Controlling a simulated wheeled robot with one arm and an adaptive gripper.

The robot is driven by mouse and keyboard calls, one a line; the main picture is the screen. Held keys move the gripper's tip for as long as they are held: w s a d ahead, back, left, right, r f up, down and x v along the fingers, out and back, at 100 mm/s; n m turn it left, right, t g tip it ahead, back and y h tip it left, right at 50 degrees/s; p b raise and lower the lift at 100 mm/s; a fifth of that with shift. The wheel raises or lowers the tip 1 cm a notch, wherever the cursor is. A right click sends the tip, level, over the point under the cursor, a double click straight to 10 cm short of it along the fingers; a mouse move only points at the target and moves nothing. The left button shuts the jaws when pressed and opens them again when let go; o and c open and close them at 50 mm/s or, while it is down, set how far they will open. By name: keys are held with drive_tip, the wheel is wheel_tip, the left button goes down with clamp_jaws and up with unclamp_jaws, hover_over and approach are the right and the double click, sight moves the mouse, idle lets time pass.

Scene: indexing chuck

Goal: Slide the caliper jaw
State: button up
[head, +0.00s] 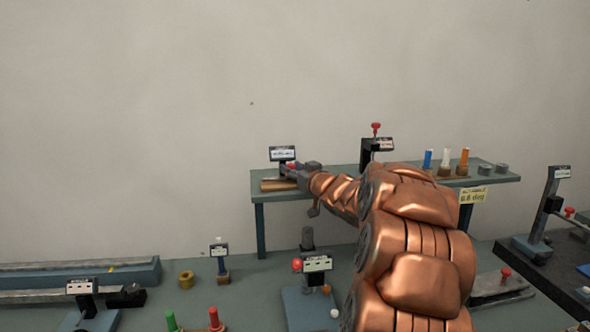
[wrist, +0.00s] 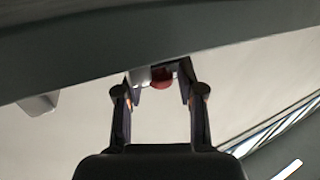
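At the left end of the raised green shelf (head: 340,178), a device with a small display (head: 282,154) stands by a wooden block (head: 275,186); I take it for the caliper, but its jaw is hard to make out. My gripper (head: 294,171) is at this device and hides part of it. In the wrist view, my gripper (wrist: 158,84) has its two fingers apart. A red knob (wrist: 161,78) shows between the fingertips, with a pale grey part to its left. A gap shows right of the knob; contact on the left cannot be told.
A black stand with a red knob (head: 376,127), coloured cylinders (head: 445,158) and grey pucks (head: 486,169) stand on the shelf to the right. The lower bench holds a labelled fixture (head: 317,263), a brass ring (head: 186,278) and pegs. My arm covers the middle.

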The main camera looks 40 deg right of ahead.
drive_tip(key=shift+o, duration=0.7)
drive_tip(key=s+a, duration=0.2)
drive_tip(key=s, duration=0.9)
drive_tip(key=shift+s, duration=0.4)
drive_tip(key=shift+s, duration=0.1)
